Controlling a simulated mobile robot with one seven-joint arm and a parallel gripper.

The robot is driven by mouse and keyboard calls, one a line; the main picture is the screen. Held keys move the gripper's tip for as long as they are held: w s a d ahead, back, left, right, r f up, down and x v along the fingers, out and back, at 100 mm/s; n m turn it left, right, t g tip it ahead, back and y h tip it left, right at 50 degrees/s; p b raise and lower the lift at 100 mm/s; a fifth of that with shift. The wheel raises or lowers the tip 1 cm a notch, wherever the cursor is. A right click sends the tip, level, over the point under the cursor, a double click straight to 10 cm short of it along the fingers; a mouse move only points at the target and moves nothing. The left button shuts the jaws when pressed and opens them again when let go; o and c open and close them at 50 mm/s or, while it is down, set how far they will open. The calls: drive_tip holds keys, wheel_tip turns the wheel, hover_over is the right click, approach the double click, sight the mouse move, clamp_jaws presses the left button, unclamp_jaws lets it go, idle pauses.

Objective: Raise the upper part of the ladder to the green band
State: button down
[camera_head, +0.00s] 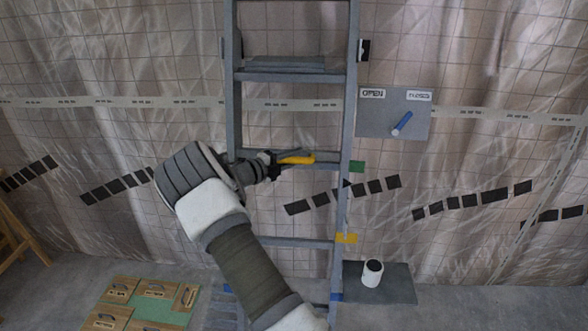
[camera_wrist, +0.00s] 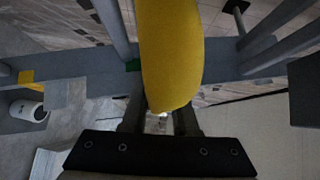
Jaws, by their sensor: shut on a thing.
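The grey ladder (camera_head: 292,78) stands upright in the middle of the head view. A yellow handle (camera_head: 297,159) sits at one of its rungs; in the wrist view the yellow handle (camera_wrist: 170,50) fills the upper middle. My gripper (camera_head: 277,161) is shut on this handle, coming from the left. The green band (camera_head: 357,167) is a small patch beside the right rail, slightly below handle height; the green patch (camera_wrist: 133,65) also shows in the wrist view. A yellow patch (camera_head: 346,238) sits lower on the same side. My gripper partly hides the rung and left rail.
A grey panel (camera_head: 393,122) with a blue lever (camera_head: 402,124) hangs right of the ladder. A white cylinder (camera_head: 371,273) stands on a grey slab (camera_head: 400,290) at lower right. Wooden labelled plates (camera_head: 121,290) lie at lower left. A wooden stand is at far left. Plastic sheeting hangs behind.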

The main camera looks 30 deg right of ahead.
wheel_tip(320, 180, up, 6)
drive_tip(key=w+d+p, duration=0.1)
drive_tip(key=p, duration=0.1)
drive_tip(key=shift+w, duration=0.25)
drive_tip(key=shift+f, duration=0.1)
drive_tip(key=c, duration=0.7)
unclamp_jaws()
drive_tip(key=shift+f, duration=0.1)
drive_tip(key=b+v, duration=0.1)
drive_tip(key=v, duration=0.7)
drive_tip(key=b+v, duration=0.2)
drive_tip(key=v, duration=0.7)
drive_tip(key=shift+s+a+f, duration=0.1)
drive_tip(key=shift+a+f, duration=0.1)
drive_tip(key=shift+a, duration=0.1)
